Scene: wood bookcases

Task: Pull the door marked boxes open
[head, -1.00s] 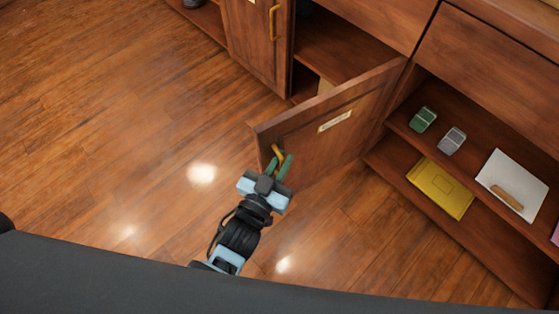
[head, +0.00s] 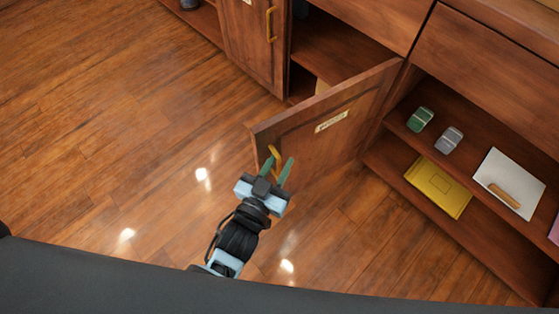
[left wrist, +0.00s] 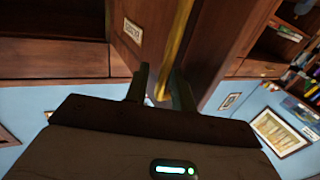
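The wooden door (head: 325,130) with a pale label stands swung well out from the bookcase, its lower compartment uncovered behind it. The label's lettering is too small to read. Its yellow bar handle (head: 275,157) is near the door's free edge. My left gripper (head: 279,166) is at the handle with its green fingers spread apart. In the left wrist view the handle (left wrist: 174,50) runs down between the two open fingertips (left wrist: 160,82), with gaps beside it, and the door's label (left wrist: 132,31) shows to the left. My right gripper is in neither view.
A closed neighbouring door (head: 255,45) with its own yellow handle is at the upper left. Open shelves at the right hold a yellow folder (head: 438,186), a white pad (head: 510,178) and small green and grey items. The wood floor (head: 120,140) left of the door is clear.

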